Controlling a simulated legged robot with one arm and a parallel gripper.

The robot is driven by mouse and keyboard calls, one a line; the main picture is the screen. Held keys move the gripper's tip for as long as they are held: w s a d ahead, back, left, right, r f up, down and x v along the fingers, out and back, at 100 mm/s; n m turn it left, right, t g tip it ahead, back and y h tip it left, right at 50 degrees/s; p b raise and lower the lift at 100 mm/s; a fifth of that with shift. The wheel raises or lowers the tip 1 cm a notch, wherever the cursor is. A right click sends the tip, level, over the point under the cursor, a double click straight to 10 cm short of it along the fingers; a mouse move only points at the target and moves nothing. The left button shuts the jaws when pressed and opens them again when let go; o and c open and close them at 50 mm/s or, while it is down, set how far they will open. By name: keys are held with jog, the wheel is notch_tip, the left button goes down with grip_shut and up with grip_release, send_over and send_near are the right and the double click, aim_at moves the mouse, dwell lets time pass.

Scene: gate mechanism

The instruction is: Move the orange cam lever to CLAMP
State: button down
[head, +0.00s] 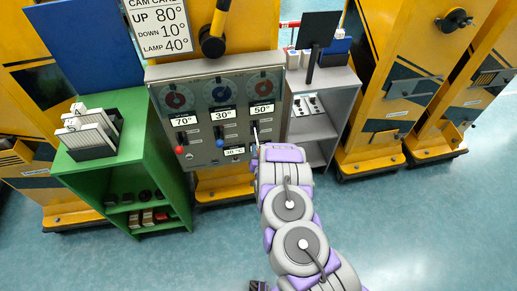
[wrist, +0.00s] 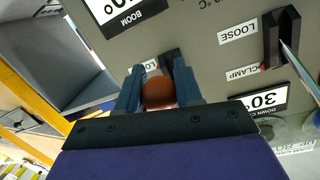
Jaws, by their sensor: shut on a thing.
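The orange cam lever's round orange-brown knob (wrist: 158,92) sits between my gripper's two blue fingers in the wrist view. My gripper (wrist: 160,88) is shut on this knob. A dark slot piece (wrist: 170,60) shows just beyond the fingers, with a partly covered label beginning "LO" (wrist: 150,65) beside it. The rest of the lever and any CLAMP label for it are hidden behind my gripper. In the head view my gripper (head: 257,146) reaches the grey panel (head: 205,160) at its lower right, under the 50° dial (head: 262,85); the knob is hidden there.
A neighbouring slot (wrist: 283,38) has LOOSE (wrist: 238,32) and CLAMP (wrist: 242,72) labels. Red (head: 179,150) and blue (head: 220,143) knobs are left of my gripper. A green cabinet (head: 125,175) stands left and a grey shelf (head: 318,130) right. The floor in front is clear.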

aim_at(259, 150)
jog(key=shift+s+r+g+p, duration=0.2)
jog(key=shift+r+g+p, duration=0.6)
jog(key=shift+r+p, duration=0.25)
jog(key=r+g+p, duration=0.2)
jog(key=r+g+h+p, duration=0.1)
jog(key=g+p, duration=0.1)
jog(key=shift+s+d+r+p, duration=0.1)
jog(key=shift+s+r+p, duration=0.1)
jog(key=shift+r+p, duration=0.15)
jog(key=r+g+p, duration=0.1)
jog(key=g+p, duration=0.1)
jog(key=p, duration=0.1)
jog(key=r+g+h+p, duration=0.1)
jog(key=p, duration=0.1)
jog(key=shift+w+r+n, duration=0.3)
jog(key=shift+w+r+p, duration=0.2)
jog(key=shift+r+p, duration=0.05)
jog(key=shift+p, duration=0.5)
jog(key=c, duration=0.8)
grip_release()
jog(key=shift+a+f, duration=0.1)
jog(key=shift+a, duration=0.1)
jog(key=shift+o, duration=0.2)
jog(key=v, duration=1.7)
jog(key=shift+a+r+p, duration=0.2)
jog(key=shift+r+p, duration=0.05)
jog(key=shift+p, duration=0.15)
